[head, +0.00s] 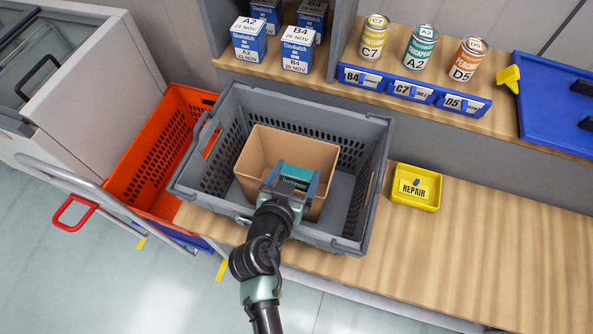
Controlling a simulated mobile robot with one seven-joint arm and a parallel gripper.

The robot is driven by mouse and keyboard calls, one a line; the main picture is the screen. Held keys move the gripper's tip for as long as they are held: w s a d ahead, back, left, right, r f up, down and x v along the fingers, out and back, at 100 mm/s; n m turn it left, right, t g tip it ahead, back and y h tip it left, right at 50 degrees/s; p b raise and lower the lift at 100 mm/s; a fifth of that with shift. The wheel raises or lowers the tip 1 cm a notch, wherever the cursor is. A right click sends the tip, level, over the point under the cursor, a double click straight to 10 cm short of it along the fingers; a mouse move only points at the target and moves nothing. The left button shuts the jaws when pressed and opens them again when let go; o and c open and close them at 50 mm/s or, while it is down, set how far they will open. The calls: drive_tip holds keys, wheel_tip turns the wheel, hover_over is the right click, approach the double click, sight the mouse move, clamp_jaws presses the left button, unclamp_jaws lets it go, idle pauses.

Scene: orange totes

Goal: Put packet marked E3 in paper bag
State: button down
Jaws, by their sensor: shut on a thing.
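My gripper (290,181) is over the paper bag (259,150), an open brown box-shaped bag standing inside a grey crate (212,133). The gripper is shut on a teal packet (293,173). The packet is held at the bag's opening, over its front part. Print shows on the packet, but it is too small to read, so I cannot tell whether it is marked E3. I cannot tell how far the packet reaches below the rim. My gripper and arm hide part of the bag's front wall.
An orange tote (150,150) stands left of the grey crate. A yellow REPAIR bin (416,187) sits right of it on the wooden bench. Blue cartons (249,40) and cans (421,47) stand on the shelf behind. The bench (480,240) is clear at the right.

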drive_tip(key=shift+f+b, duration=0.4)
drive_tip(key=shift+b, duration=0.15)
drive_tip(key=shift+s+f, duration=0.1)
drive_tip(key=shift+f, duration=0.1)
unclamp_jaws()
drive_tip(key=shift+f, duration=0.1)
